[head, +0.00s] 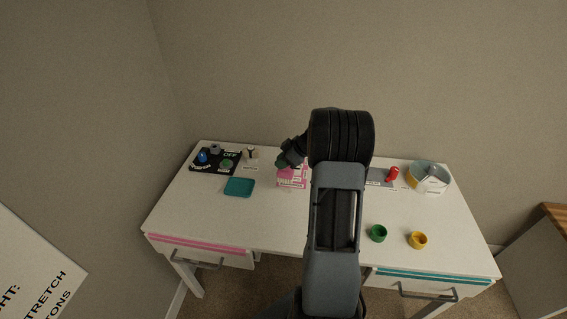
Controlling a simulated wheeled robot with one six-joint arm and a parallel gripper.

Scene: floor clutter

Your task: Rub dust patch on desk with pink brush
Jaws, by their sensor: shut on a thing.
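The white desk (270,222) stands against the wall. My gripper (286,161) is over the back middle of the desk, partly hidden by my own arm. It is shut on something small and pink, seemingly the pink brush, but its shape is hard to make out. Just below is a pink and white labelled area (291,183); I cannot tell whether the gripper's load touches it. I cannot make out a dust patch for certain. A grey patch (376,178) shows right of my arm, partly hidden by it.
A black panel with knobs (208,168) and a teal tray (239,187) are at left. The front left desktop is clear.

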